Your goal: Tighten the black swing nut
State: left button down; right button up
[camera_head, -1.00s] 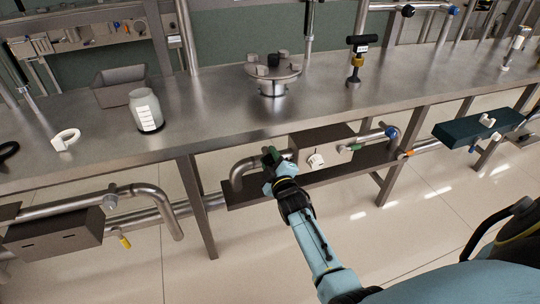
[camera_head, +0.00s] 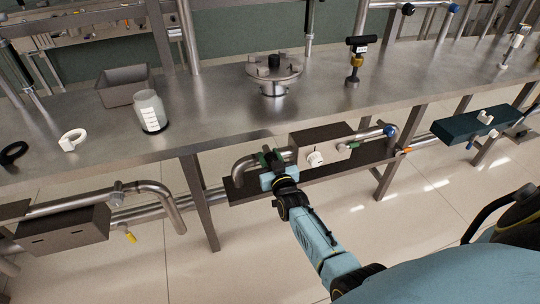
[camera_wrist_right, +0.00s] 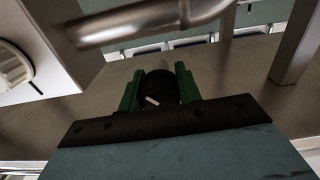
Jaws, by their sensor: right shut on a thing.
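My right gripper (camera_head: 272,159) is below the front edge of the steel table, at the bent end of a pipe beside a grey box. In the right wrist view its green fingers (camera_wrist_right: 160,88) are closed around a dark round piece (camera_wrist_right: 158,84) with a small white mark. Whether this piece is the black swing nut I cannot tell. A round metal lid with several knobs (camera_head: 289,72) stands on the table, with a black knob (camera_head: 274,62) on it. My left gripper is not in view.
The grey box (camera_head: 322,139) carries a white dial (camera_head: 315,158), also large at left in the wrist view (camera_wrist_right: 14,70). A pipe (camera_wrist_right: 150,22) crosses above the fingers. A table leg (camera_head: 199,203) stands left of the gripper. The floor in front is clear.

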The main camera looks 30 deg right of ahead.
jog(key=m, duration=0.3)
jog(key=shift+m, duration=0.4)
pick_arm(q)
jog(key=shift+s+a+f, duration=0.1)
jog(key=shift+a+f, duration=0.2)
jog(key=shift+f, duration=0.35)
pick_arm(e)
jog(key=m, duration=0.4)
jog(key=shift+m, duration=0.3)
jog(key=o, duration=1)
jog(key=shift+c, duration=0.2)
jog(key=shift+a, duration=0.1)
